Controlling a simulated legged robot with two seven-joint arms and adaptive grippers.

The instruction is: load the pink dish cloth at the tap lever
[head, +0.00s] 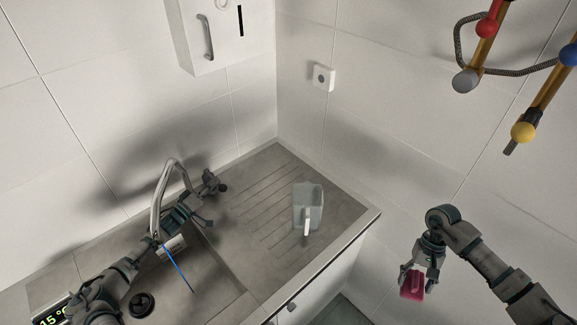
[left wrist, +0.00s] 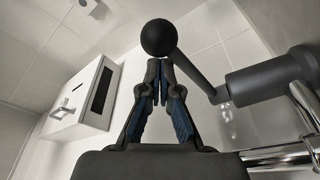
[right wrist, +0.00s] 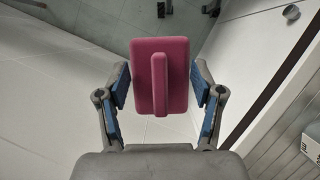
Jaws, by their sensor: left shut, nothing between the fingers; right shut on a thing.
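The pink dish cloth (head: 411,285) looks like a stiff pink pad with a raised rib. My right gripper (head: 421,277) is shut on it, off the right side of the counter. In the right wrist view the pad (right wrist: 177,80) sits between the two blue-padded fingers. The metal tap (head: 160,195) arches over the sink. Its dark lever (head: 211,180) ends in a black ball, which shows large in the left wrist view (left wrist: 159,37). My left gripper (left wrist: 160,75) is shut and empty, its tips appearing just below the ball. Whether they touch it I cannot tell.
A grey translucent jug (head: 308,204) stands on the ribbed draining board (head: 262,195). A green display (head: 52,315) reads about 15 °C. A white wall box (head: 210,45) hangs above; ball-ended rods (head: 490,40) are upper right.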

